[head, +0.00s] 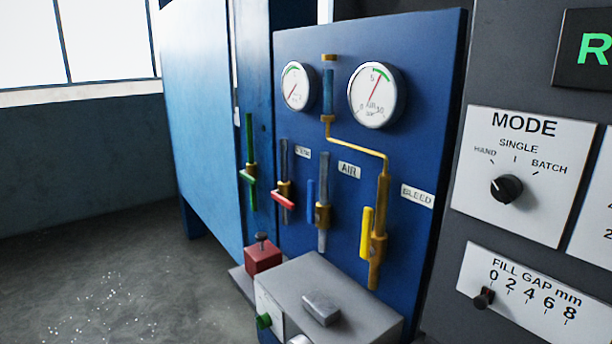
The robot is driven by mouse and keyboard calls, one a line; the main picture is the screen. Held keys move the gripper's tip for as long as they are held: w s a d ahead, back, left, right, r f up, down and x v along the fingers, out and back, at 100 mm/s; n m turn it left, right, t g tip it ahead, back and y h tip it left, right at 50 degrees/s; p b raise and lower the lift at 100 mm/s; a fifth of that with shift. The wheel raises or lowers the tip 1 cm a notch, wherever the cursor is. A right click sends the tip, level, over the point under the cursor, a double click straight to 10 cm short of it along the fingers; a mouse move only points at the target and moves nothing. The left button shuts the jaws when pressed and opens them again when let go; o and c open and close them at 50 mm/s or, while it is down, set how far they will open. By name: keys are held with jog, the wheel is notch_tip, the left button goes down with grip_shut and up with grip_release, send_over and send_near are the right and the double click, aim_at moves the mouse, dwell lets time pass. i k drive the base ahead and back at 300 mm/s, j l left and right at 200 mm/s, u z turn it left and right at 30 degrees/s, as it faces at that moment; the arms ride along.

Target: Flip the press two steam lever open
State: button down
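The steam lever appears to be the red handle (283,200) on a brass valve in a grey vertical pipe, on the blue panel (420,60). A small label (303,152) beside that pipe seems to read STEAM, but it is hard to make out. The red handle lies crosswise to its pipe, slanting down to the right. No marking in view tells which press this panel belongs to. My gripper is not in view.
A green handle (247,177) sits crosswise at left. The blue air handle (311,200) and yellow bleed handle (367,232) stand upright beside their pipes. Two gauges (377,95) are above. A grey box (343,285) and red block (263,257) stand below.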

aim_at(277, 194)
jog(key=i+j+z, duration=0.1)
jog(key=i+j, duration=0.2)
jog(key=i+j+z, duration=0.1)
jog(key=i+j, duration=0.2)
jog(key=j, duration=0.15)
jog(key=i+j+z, duration=0.1)
jog(key=i+j, duration=0.15)
jog(key=j, duration=0.15)
